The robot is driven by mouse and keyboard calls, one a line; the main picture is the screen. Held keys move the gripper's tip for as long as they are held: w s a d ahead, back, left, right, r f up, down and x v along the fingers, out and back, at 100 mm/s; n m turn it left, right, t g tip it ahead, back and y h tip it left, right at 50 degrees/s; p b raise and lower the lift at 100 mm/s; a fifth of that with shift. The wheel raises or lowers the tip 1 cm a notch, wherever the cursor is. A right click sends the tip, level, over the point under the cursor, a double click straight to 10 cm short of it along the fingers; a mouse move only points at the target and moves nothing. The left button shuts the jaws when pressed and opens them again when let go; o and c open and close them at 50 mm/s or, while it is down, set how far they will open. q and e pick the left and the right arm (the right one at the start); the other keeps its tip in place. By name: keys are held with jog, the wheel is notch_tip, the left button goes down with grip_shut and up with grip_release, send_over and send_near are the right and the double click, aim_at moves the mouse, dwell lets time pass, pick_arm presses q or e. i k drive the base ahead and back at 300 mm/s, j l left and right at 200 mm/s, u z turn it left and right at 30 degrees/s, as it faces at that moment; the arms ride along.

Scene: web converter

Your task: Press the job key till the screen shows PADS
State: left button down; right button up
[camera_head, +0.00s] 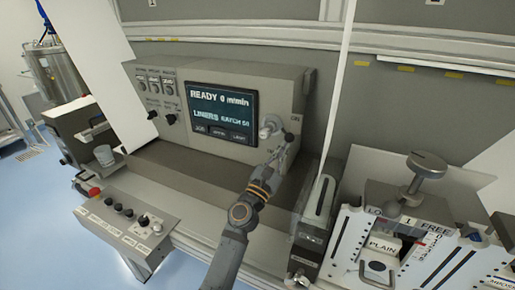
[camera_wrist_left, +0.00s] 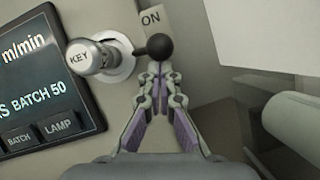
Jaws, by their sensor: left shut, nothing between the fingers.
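The screen (camera_head: 222,117) on the grey console reads READY 0 m/min, with LINERS and BATCH 50 on the line below. The job key (camera_head: 201,128) is at the lower left of the screen, beside the batch and lamp keys. My left gripper (camera_head: 284,152) is shut and empty, right of the screen and apart from the job key. In the left wrist view its fingertips (camera_wrist_left: 160,76) are together just below a black ball knob (camera_wrist_left: 160,47); I cannot tell if they touch it. That view shows the screen's right part (camera_wrist_left: 40,80), without the job key. My right gripper is not in view.
A key switch (camera_head: 268,128) with a lever sticks out right of the screen, close to my left gripper. A lower panel (camera_head: 128,222) with knobs and a red button (camera_head: 94,192) is at the front left. A clamp with a plate marked PLAIN (camera_head: 383,246) stands at the right.

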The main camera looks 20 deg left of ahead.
aim_at(204, 128)
jog(key=k+j, duration=0.1)
jog(key=k, duration=0.3)
jog(key=k+j, duration=0.1)
jog(key=k, duration=0.35)
